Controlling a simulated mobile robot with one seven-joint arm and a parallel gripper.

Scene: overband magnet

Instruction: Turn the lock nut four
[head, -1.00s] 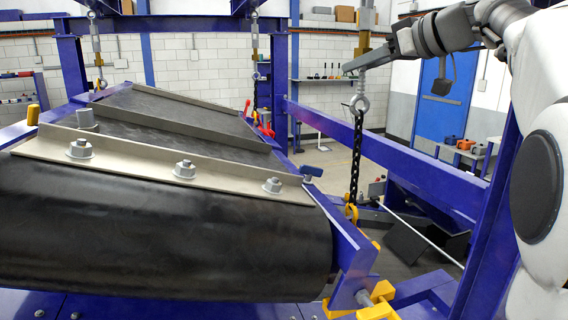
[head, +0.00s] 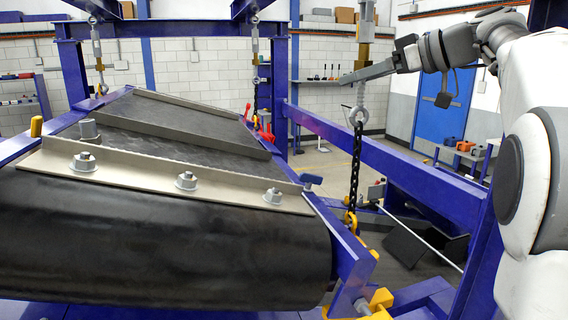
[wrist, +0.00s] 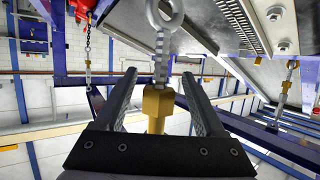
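The hanger at the right of the head view has an eye bolt (head: 361,114) with a threaded rod. A brass hex nut (head: 362,52) sits above it; no number is visible. My gripper (head: 352,80) reaches in from the right at this rod, just below the brass nut in that view. In the wrist view my gripper (wrist: 158,76) is open. The brass nut (wrist: 158,103) and the threaded rod (wrist: 161,58) appear between its two fingers, with a visible gap on each side. Whether the nut lies fully within the finger depth is unclear.
A black chain (head: 356,165) hangs from the eye bolt to the magnet's corner. The black magnet body (head: 150,240) fills the lower left. A blue frame beam (head: 400,165) runs behind the chain. Other hangers (head: 254,50) stand farther back.

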